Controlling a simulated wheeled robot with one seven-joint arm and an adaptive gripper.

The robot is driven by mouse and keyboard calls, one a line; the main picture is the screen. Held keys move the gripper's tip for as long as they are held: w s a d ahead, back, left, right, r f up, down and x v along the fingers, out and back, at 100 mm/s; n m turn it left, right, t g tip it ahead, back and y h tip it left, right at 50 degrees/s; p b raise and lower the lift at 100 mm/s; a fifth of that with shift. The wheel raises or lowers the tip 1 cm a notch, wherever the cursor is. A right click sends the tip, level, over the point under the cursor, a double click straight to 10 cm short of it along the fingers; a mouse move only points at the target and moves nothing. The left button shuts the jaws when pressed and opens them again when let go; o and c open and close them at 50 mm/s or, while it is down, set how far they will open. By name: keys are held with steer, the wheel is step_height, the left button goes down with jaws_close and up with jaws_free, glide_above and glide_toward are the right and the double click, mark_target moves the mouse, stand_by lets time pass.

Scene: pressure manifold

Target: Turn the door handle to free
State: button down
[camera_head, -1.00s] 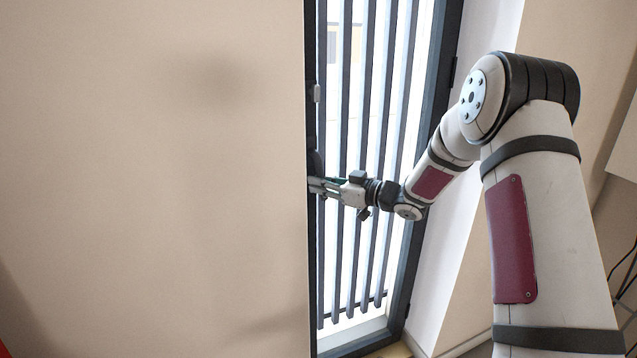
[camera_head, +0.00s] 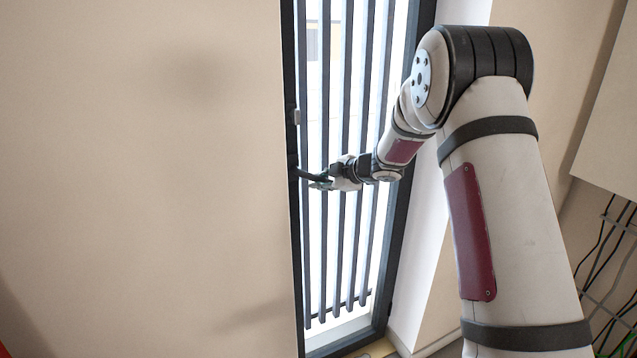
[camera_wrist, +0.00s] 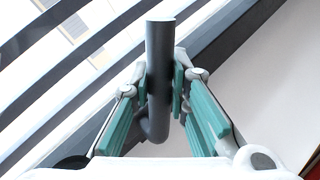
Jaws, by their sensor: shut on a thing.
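The door (camera_head: 343,311) is a tall dark frame with slanted vertical bars and bright panes. Its dark door handle (camera_head: 306,174) sticks out from the left side of the frame, pointing right and slightly down. In the wrist view the handle (camera_wrist: 160,75) is a dark round bar running between the two teal finger pads. My gripper (camera_head: 322,182) is at the handle's free end in the head view. In the wrist view my gripper (camera_wrist: 165,90) is shut on the bar, with a pad on each side. The handle's base is partly hidden in the wrist view.
A wide beige wall (camera_head: 150,180) fills the left, close beside the handle. A white reveal (camera_head: 425,240) borders the door on the right. Cables and a wire rack (camera_head: 612,260) stand at the far right.

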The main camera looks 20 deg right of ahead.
steer(key=shift+d+r+n+h+p, duration=0.15)
steer(key=shift+d+r+n+h, duration=0.05)
steer(key=shift+r+n+h, duration=0.3)
steer(key=shift+d+r+n+h+p, duration=0.15)
steer(key=shift+r+n+h, duration=0.25)
steer(key=shift+r+h, duration=0.2)
steer(key=shift+d+r+n+h, duration=0.1)
steer(key=shift+r+n+h, duration=0.55)
steer(key=shift+h, duration=0.15)
steer(key=shift+w, duration=0.1)
steer(key=c, duration=1.5)
jaws_free()
steer(key=shift+r, duration=0.1)
steer(key=v, duration=1.2)
